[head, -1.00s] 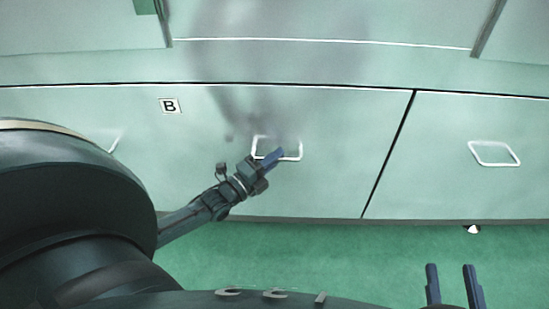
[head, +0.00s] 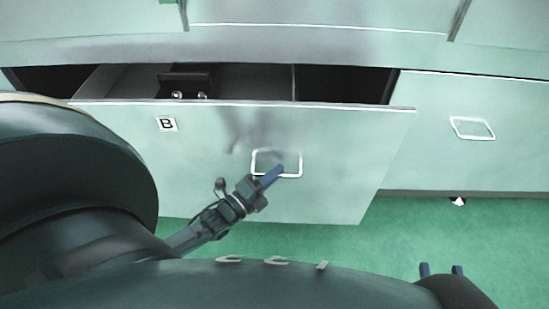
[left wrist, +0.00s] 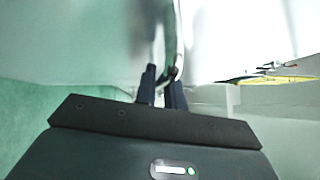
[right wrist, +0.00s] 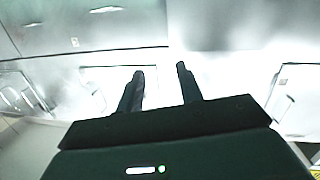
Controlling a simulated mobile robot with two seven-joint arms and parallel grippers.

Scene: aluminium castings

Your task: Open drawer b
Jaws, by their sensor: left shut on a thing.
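Drawer b (head: 215,195), a pale green front marked with a "B" label (head: 166,124), stands partly pulled out in the head view. Its white loop handle (head: 290,152) is at the middle of the front. My left gripper (head: 270,175) is shut on the handle's lower bar. In the left wrist view its fingers (left wrist: 161,88) are close together at the handle bar. My right gripper (head: 441,270) is at the lower right of the head view, away from the drawer. Its fingers stand apart and empty in the right wrist view (right wrist: 159,76).
Inside the drawer are a dark block (head: 187,82) with two round shiny parts and a divider. To the right is a shut drawer with its own handle (head: 472,128). Green floor (head: 400,235) lies clear in front.

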